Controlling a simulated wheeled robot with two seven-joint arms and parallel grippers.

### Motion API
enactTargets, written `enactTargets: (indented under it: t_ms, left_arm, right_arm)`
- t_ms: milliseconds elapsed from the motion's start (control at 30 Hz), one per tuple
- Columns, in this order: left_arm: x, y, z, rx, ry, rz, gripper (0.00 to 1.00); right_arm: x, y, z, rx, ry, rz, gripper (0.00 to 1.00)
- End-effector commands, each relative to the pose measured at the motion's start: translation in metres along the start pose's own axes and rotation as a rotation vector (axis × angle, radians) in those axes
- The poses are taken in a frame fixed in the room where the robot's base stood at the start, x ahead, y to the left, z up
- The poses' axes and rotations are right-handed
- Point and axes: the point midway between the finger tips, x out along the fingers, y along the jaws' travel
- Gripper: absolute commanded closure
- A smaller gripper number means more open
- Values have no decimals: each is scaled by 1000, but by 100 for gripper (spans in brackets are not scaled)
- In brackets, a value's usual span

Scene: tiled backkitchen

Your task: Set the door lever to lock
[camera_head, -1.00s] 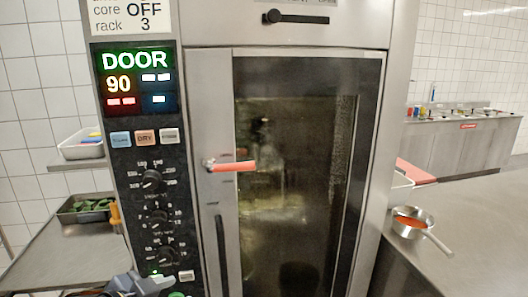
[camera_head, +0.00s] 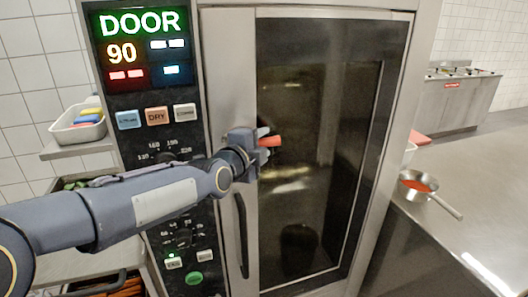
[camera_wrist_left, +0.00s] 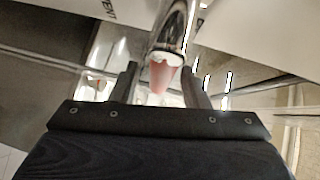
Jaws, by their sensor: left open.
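The door lever (camera_head: 270,141) is a red-tipped handle on the oven door's left frame. Its red tip sticks out to the right past my left gripper (camera_head: 257,145), which hides the rest of the lever and its pivot. In the left wrist view the red lever tip (camera_wrist_left: 160,76) lies between the two spread fingers of my left gripper (camera_wrist_left: 158,70), with gaps beside it. My left gripper is open around the lever. The display (camera_head: 140,50) reads DOOR and 90. My right gripper is not in view.
The glass oven door (camera_head: 315,140) is shut, with a dark vertical handle (camera_head: 241,235) below the lever. The control panel (camera_head: 195,230) is partly behind my left arm. A pan (camera_head: 414,185) stands on the right counter (camera_head: 480,200). A white bin (camera_head: 76,131) stands at left.

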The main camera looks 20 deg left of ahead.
Motion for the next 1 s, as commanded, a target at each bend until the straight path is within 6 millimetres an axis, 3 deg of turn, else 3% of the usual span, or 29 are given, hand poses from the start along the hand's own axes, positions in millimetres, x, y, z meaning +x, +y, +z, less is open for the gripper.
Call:
enactTargets:
  t_ms: [133,400,733,1000]
  left_arm:
    - [10,1,1,-1,-1,0,59]
    - [11,0,0,-3,1,1,59]
    - [11,0,0,-3,1,1,100]
    - [10,0,0,-2,0,2,100]
  right_arm:
    - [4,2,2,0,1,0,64]
    - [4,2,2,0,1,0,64]
    - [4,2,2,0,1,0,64]
    - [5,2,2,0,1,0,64]
